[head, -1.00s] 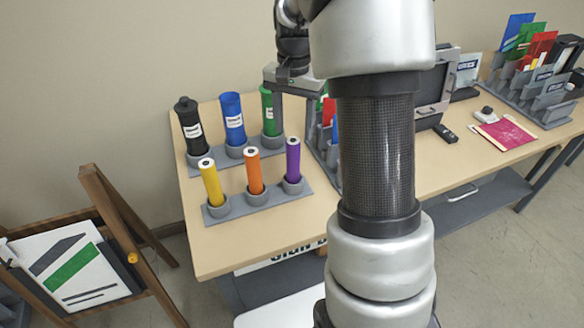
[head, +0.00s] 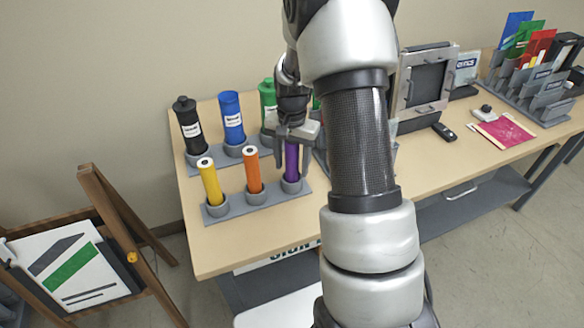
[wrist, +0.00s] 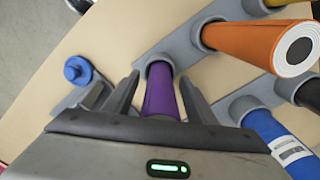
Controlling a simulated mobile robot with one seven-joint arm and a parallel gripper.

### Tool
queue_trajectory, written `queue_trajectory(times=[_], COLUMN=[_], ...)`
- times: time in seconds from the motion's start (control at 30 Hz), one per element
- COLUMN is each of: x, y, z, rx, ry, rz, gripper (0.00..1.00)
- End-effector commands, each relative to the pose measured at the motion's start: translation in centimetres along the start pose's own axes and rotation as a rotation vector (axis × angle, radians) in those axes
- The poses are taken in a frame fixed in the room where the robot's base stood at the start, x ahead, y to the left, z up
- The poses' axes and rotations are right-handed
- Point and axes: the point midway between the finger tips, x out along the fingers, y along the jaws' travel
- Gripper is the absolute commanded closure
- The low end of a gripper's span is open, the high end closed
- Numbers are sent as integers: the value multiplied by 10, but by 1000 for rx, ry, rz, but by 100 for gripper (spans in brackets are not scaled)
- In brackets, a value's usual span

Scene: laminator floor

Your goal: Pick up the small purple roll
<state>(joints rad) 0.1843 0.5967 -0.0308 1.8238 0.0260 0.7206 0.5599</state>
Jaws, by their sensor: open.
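The small purple roll (head: 291,163) stands upright in a cup of the front grey holder (head: 257,204), at the holder's right end. In the wrist view the purple roll (wrist: 160,92) lies between the two fingers of my gripper (wrist: 160,95), with its top end hidden by the gripper body. My gripper (head: 290,148) is at the roll's upper part in the head view. The fingers are open, one on each side of the roll, and a gap shows beside it in the wrist view.
An orange roll (head: 253,170) and a yellow roll (head: 210,181) stand to the left in the same holder. Behind are larger black (head: 190,126), blue (head: 232,118) and green (head: 268,101) rolls. The front of the table (head: 225,245) is clear.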

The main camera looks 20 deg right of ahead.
Motion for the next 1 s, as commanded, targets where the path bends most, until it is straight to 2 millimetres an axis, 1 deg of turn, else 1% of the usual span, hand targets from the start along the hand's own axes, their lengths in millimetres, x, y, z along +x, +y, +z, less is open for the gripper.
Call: queue_trajectory(times=[0.17,0.27,0.4,0.43,0.47,0.67,0.77,0.87,1.0], x=[0,0,0,0,0,-1,-8,-24,-54], y=[0,0,0,0,0,0,-1,-1,-1], z=[0,0,0,0,0,0,-1,-1,-1], rx=[0,0,0,0,0,0,-1,-1,-1], ry=[0,0,0,0,1,1,2,4,5], rz=[0,0,0,0,0,-1,-1,-2,-3], gripper=[49,64,88,93,95,95,95,95,95])
